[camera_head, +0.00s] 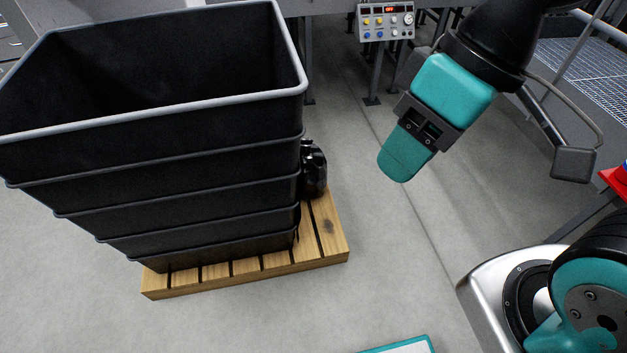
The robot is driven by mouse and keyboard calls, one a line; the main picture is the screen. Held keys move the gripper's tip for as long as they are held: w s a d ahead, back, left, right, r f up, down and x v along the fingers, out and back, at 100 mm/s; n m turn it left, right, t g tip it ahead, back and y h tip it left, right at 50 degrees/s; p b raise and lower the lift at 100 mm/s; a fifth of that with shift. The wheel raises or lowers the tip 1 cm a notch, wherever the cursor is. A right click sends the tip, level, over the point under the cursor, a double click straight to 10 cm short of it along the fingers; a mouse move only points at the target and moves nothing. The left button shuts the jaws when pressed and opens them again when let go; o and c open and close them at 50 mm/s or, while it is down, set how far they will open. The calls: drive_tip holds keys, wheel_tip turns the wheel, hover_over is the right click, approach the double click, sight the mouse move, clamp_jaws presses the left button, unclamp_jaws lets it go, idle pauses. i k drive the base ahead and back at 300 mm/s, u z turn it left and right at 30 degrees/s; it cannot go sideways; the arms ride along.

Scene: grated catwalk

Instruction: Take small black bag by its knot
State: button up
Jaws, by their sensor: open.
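A small, shiny black bag (314,172) stands on the wooden pallet (326,238), just right of the black bin stack. The stack hides its left part. I cannot make out its knot clearly; its top is partly behind the bins. My gripper (402,160), teal and dark grey, hangs to the right of the bag and apart from it, over the grey floor. It is open, with nothing seen in it, though the fingers overlap from this angle.
Tall nested black bins (150,135) with a grey rim fill the left side of the pallet. A control box (386,21) stands at the back. Red edging (614,180) shows at far right. Floor between bag and gripper is clear.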

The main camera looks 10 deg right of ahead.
sight(315, 162)
drive_tip(key=z, duration=1.05)
drive_tip(key=i, duration=3.7)
drive_tip(key=u, duration=4.55)
